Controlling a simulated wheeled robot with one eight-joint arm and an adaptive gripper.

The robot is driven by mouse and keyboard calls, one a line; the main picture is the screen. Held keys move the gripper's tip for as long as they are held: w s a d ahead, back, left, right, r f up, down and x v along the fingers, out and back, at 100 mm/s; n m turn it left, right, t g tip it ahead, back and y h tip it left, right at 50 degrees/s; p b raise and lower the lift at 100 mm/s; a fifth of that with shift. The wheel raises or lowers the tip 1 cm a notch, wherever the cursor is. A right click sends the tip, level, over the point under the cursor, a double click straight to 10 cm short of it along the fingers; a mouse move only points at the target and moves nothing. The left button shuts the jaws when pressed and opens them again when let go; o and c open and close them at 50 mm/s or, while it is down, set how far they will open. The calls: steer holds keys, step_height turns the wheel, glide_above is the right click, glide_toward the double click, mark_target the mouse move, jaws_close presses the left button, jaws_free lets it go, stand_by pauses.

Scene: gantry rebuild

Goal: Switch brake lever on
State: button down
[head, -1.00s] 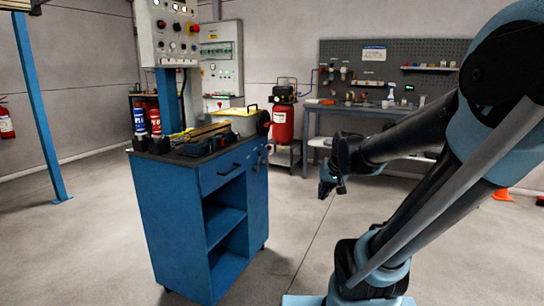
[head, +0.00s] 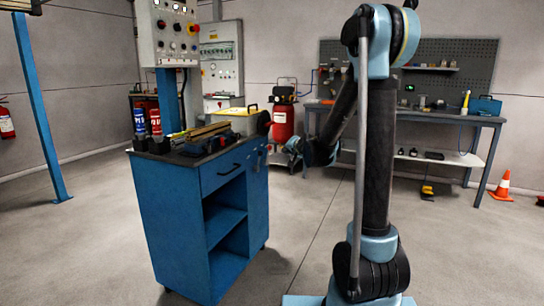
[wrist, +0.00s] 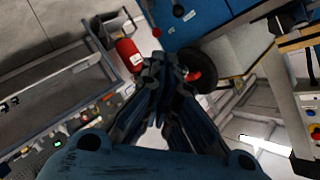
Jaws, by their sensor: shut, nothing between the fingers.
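My gripper (wrist: 166,64) is shut and empty in the wrist view. In the head view my gripper (head: 291,148) hangs just right of the blue cart, near the black wheel (head: 263,123) at the cart top's right end. In the wrist view the fingertips lie left of that wheel (wrist: 198,75). A small knobbed lever (wrist: 178,11) shows by the cart's blue side, beyond my fingertips; I cannot tell for sure whether it is the brake lever. I cannot make out the lever's setting. My wrist and fingers hide part of the area.
The blue cart (head: 178,222) carries tools, bottles and a yellow-topped box (head: 236,118). A red tank (head: 284,120) stands behind my gripper. A control panel (head: 170,30) rises behind the cart. A workbench (head: 455,117) and cone (head: 503,184) are at right. The floor between cart and base is clear.

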steer(key=w+a+f+m+t, duration=0.2)
steer(key=w+a, duration=0.1)
steer(key=w, duration=0.3)
steer(key=w+a+f+m+t, duration=0.2)
steer(key=w+a+f, duration=0.1)
steer(key=w, duration=0.2)
steer(key=w+a+f+m+t+h, duration=0.1)
steer(key=w+f+m+t+h, duration=0.2)
steer(key=f+m, duration=0.3)
step_height(320, 180, down, 4)
steer(key=shift+w+a+f+t, duration=0.15)
steer(key=shift+w+a+t, duration=0.2)
steer(key=shift+t, duration=0.15)
